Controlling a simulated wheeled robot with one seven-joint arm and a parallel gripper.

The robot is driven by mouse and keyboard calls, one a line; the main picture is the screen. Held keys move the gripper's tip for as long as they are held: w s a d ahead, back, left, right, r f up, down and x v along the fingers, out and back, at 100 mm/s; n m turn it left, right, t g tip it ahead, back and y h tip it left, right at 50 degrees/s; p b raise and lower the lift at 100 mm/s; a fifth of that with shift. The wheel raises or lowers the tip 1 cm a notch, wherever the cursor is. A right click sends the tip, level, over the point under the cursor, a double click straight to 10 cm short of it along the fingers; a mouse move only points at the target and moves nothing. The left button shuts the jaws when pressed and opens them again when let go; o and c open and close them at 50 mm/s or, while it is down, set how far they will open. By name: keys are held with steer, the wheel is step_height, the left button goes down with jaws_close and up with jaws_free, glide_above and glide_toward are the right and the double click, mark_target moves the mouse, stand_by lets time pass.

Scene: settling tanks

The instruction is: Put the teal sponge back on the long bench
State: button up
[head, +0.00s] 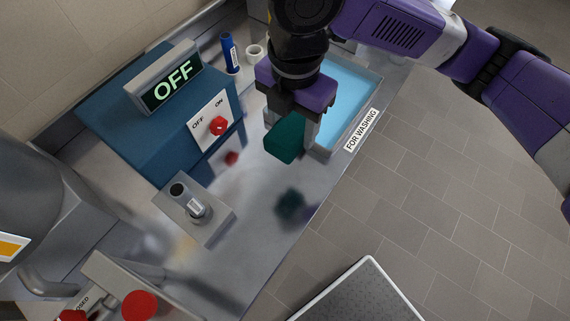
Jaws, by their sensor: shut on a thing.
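The teal sponge (285,139) is held between the fingers of my gripper (296,125). It is above the shiny metal bench top (262,245), apart from it, with its dark reflection below. My gripper points down and is shut on the sponge. The upper part of the sponge is hidden by the gripper. I cannot tell whether this metal top is the long bench.
A blue-water basin (373,73) labelled "FOR WASHING" lies behind my gripper. A blue box with an "OFF" display (173,82) and a red knob (218,125) stands left. A metal block with a cylinder (197,211) is nearer. A blue bottle (230,53) stands at the back.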

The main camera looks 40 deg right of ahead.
mark_target(291, 178)
step_height(291, 178, down, 18)
steer(key=shift+f+p, duration=0.1)
steer(key=shift+p, duration=0.25)
steer(key=o, duration=1.3)
steer(key=shift+f, duration=0.1)
step_height(291, 178, up, 12)
steer(key=shift+r, duration=0.15)
